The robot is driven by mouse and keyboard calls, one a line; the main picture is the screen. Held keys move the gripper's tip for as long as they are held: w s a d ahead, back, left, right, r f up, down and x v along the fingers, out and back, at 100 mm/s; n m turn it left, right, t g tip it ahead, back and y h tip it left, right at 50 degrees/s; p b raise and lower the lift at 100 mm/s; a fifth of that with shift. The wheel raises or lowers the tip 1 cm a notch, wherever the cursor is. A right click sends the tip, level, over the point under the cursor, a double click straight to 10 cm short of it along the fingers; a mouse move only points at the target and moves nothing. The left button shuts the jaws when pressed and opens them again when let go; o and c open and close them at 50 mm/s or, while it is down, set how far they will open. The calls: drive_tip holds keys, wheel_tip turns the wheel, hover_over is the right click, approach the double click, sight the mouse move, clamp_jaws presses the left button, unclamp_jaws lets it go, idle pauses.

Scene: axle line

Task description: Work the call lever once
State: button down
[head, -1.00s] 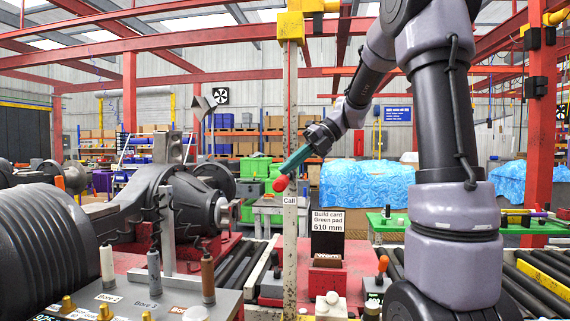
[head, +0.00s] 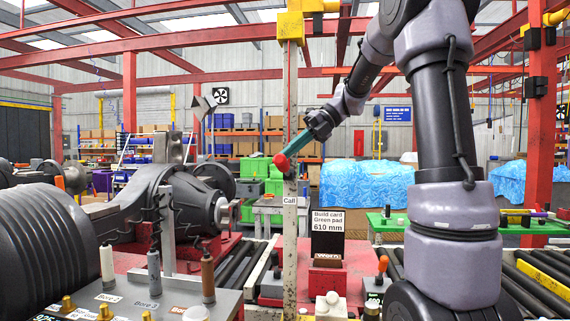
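The call lever's red knob (head: 281,162) shows in front of the upright post, above the white "Call" label (head: 290,200). My gripper (head: 294,150) reaches down and left from the arm at upper right. Its teal end meets the red knob in the picture. The fingers look like one bar from here, so I cannot tell whether they are closed around the knob or only touching it. The lever's pivot is hard to make out against the post (head: 291,100).
A panel with several handles (head: 150,300) and a large dark axle housing (head: 165,205) fill the left. The "Build card Green pad 610 mm" sign (head: 327,222) stands right of the post. An orange-topped lever (head: 382,265) and rollers lie at lower right.

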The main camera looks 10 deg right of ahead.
drive_tip(key=shift+w+r, duration=0.15)
drive_tip(key=shift+r, duration=0.25)
drive_tip(key=shift+d+r, duration=0.1)
drive_tip(key=shift+w+d+r, duration=0.1)
drive_tip(key=shift+w+r, duration=0.15)
drive_tip(key=shift+r, duration=0.5)
drive_tip(key=shift+w+d+r, duration=0.1)
drive_tip(key=shift+w+r, duration=0.2)
drive_tip(key=shift+r, duration=0.45)
drive_tip(key=shift+w+d+r, duration=0.1)
drive_tip(key=shift+w+r, duration=0.15)
drive_tip(key=shift+r, duration=0.5)
drive_tip(key=s+d+f+n+t+h, duration=0.2)
drive_tip(key=s+f+n, duration=0.4)
drive_tip(key=s+n, duration=0.4)
drive_tip(key=s+d+f+n+t+h, duration=0.2)
drive_tip(key=s+f+n+t+h, duration=0.3)
drive_tip(key=s+n, duration=0.6)
wheel_tip(320, 180, down, 2)
drive_tip(key=n+h, duration=0.1)
drive_tip(key=n, duration=0.6)
drive_tip(key=shift+d, duration=0.2)
drive_tip(key=shift+s+d, duration=0.1)
drive_tip(key=shift+s, duration=0.05)
